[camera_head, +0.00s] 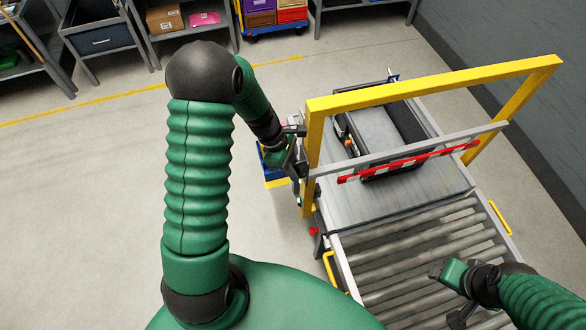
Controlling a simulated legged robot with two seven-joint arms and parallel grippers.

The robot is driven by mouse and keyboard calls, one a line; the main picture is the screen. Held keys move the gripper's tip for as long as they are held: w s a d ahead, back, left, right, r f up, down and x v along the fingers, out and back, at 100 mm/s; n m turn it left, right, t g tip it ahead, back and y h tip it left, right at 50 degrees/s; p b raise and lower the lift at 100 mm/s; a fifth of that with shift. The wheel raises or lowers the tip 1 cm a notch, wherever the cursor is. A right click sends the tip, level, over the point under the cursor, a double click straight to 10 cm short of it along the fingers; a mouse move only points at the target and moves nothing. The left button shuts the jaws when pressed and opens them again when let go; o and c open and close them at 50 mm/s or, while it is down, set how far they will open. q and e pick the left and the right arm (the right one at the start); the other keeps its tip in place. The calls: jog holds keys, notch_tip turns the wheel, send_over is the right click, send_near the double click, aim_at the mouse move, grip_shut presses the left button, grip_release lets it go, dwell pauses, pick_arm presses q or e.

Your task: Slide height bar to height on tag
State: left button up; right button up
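The height bar (398,165) is a grey rail with a red-and-white striped strip, spanning a yellow gate frame (430,84) from post to post. It sits below the frame's top beam, over the conveyor. My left gripper (297,158) is at the left post, by the bar's left end. Its fingers are small and partly hidden by the post, so I cannot tell whether they hold the bar. My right gripper (449,292) is low at the right, above the rollers, its fingers apart and empty. No height tag can be read in this view.
A dark open crate (405,122) stands on the conveyor behind the bar. Rollers (415,255) run towards me, with yellow side handles (329,268). A blue bin (272,172) is left of the post. Shelves line the back; the floor at left is clear.

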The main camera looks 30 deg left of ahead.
pick_arm(q)
jog(key=shift+o, duration=0.4)
jog(key=shift+w+d, duration=0.1)
jog(key=shift+w, duration=0.05)
jog(key=b+v, duration=0.2)
jog(key=v, duration=1.4)
jog(key=shift+a+r+b, duration=0.2)
jog(key=shift+r+b, duration=0.1)
jog(key=shift+r, duration=0.1)
